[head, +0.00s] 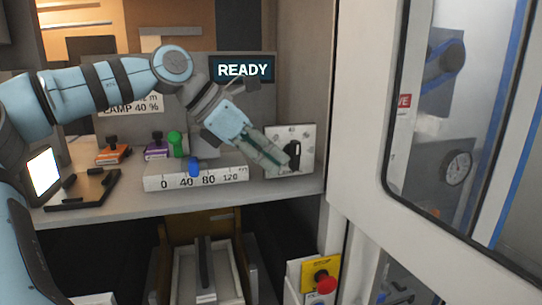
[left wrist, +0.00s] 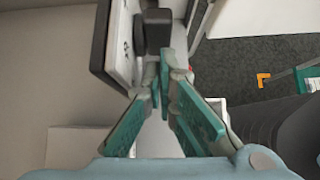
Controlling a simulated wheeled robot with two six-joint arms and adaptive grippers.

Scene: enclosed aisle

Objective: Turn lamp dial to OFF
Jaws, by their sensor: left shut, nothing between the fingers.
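The lamp dial (head: 294,151) is a black knob on a white panel (head: 306,137) with numbers around it and a partly covered "LAMP" label below. My left gripper (head: 284,164) is shut and empty, with its fingertips at the lower left of the knob in the head view. In the left wrist view, the knob (left wrist: 155,28) stands out from the panel just beyond my fingertips (left wrist: 165,62). I cannot tell whether the fingers touch it. The setting the knob points at is not clear. A sign behind my arm reads "LAMP 40 %" (head: 140,107). My right gripper is not in view.
A white scale block (head: 195,176) with a blue slider (head: 194,166) stands left of the dial. Orange (head: 113,154) and purple (head: 156,150) blocks sit farther left. A "READY" display (head: 242,69) is above. A white cabinet frame (head: 362,120) closes off the right side.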

